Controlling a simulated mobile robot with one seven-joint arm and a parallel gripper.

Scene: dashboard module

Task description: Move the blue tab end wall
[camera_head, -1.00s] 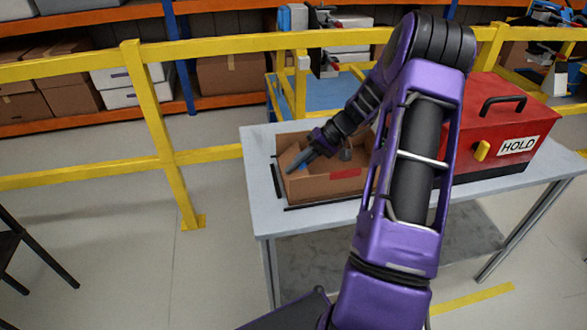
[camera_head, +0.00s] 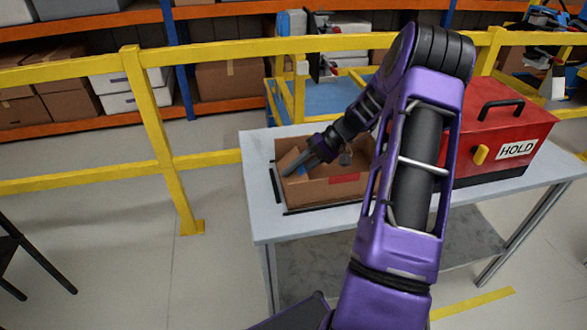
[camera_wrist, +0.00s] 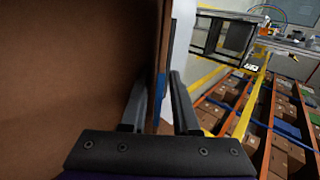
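The brown cardboard box (camera_head: 325,190) stands on the grey table, with a red mark on its front side. Its end wall (camera_head: 286,160) is at the left end of the box and leans. The blue tab (camera_head: 301,170) shows at that wall, beside my fingers. My gripper (camera_head: 298,165) reaches down over the box's left end from the right. In the wrist view, the fingers of my gripper (camera_wrist: 160,85) stand apart, one on each side of the wall's edge, with the blue tab (camera_wrist: 160,90) between them. Firm contact on both sides does not show.
A red case (camera_head: 495,135) marked HOLD stands on the table (camera_head: 267,215) right of the box. Black strips lie along the box's left and front. A yellow rail (camera_head: 160,140) runs behind the table. The table's front left corner is clear.

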